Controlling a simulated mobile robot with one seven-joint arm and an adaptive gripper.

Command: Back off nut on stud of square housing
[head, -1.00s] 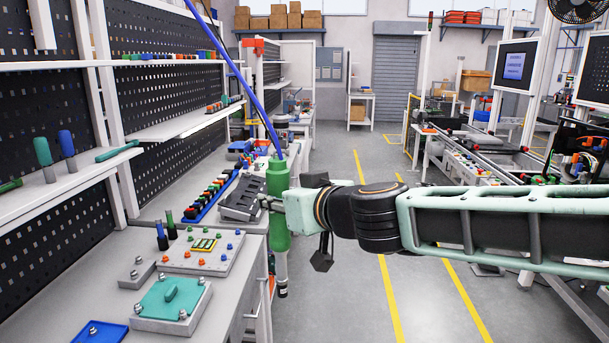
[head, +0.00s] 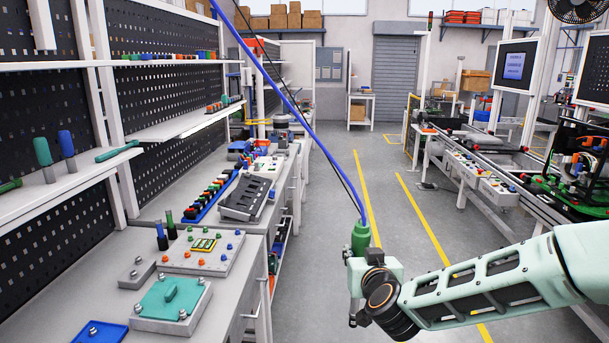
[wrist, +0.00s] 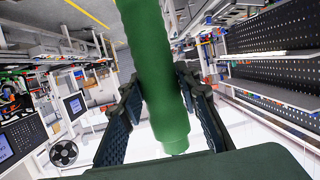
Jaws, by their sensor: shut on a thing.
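A green cylindrical power tool (head: 361,240) hangs from a blue cable on the right of the bench, over the aisle. It fills the middle of the wrist view (wrist: 160,60). My gripper (wrist: 158,85) is shut on its body, one dark ribbed finger on each side. In the head view my wrist hides the tool's lower part. A squarish grey housing with a teal cover (head: 171,296) and several corner studs with nuts sits on the bench at lower left. My gripper is well to its right, apart from it. Which stud is meant cannot be told.
Behind the housing is a grey plate (head: 216,263) with coloured knobs, beside two upright-handled tools (head: 171,226). A blue tray (head: 100,333) lies in front. A dark grey angled rack (head: 247,199) stands farther back on the bench. The aisle floor (head: 325,290) is clear.

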